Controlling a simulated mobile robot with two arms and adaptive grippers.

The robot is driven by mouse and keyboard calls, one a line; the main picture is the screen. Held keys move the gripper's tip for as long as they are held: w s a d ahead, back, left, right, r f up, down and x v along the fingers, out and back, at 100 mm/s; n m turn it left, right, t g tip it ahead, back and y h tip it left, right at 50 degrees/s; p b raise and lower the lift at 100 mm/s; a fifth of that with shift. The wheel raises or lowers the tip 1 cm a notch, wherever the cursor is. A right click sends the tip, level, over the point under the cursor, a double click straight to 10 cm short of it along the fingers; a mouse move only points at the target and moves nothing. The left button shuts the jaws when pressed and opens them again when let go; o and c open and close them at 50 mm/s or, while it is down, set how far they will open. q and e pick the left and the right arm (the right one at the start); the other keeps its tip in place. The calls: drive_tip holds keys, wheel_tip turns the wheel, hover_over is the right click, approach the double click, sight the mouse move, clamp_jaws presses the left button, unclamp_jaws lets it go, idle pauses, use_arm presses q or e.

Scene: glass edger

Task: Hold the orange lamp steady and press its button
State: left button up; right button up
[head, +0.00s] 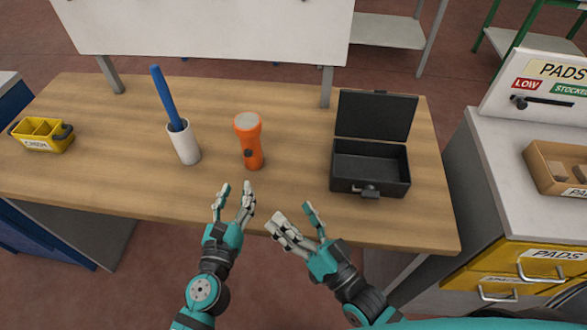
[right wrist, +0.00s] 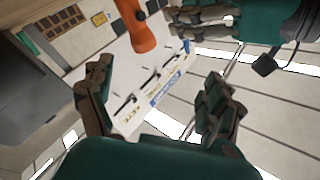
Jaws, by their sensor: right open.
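The orange lamp (head: 248,140) is a flashlight standing upright on the wooden table, its pale lens facing up. A small dark spot, perhaps the button, shows low on its side. It also shows at the top of the right wrist view (right wrist: 137,25). My left gripper (head: 234,190) is at the table's front edge, in front of the lamp and a little to its left, fingers spread and empty. My right gripper (head: 299,212) is to the right of the left one, in front of the lamp, open and empty; its fingers also show in the right wrist view (right wrist: 155,105). Neither touches the lamp.
A white cup (head: 184,145) holding a blue rod stands left of the lamp. An open black box (head: 370,186) stands to the right. A yellow caddy (head: 42,135) is at the far left. A white board (head: 200,28) rises behind. The table around the lamp is clear.

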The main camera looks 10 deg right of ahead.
sight(247, 124)
drive_tip(key=w+d+r+n+g+h, duration=0.1)
drive_tip(key=w+r+n+g, duration=0.1)
drive_tip(key=w+r+n, duration=0.5)
drive_tip(key=x, duration=0.6)
drive_tip(key=f+x, duration=0.1)
drive_tip(key=x, duration=1)
drive_tip(key=shift+w+f, duration=0.3)
drive_tip(key=shift+f, duration=0.05)
drive_tip(key=c, duration=1.3)
use_arm(q)
clamp_jaws()
use_arm(e)
drive_tip(key=shift+c, duration=0.4)
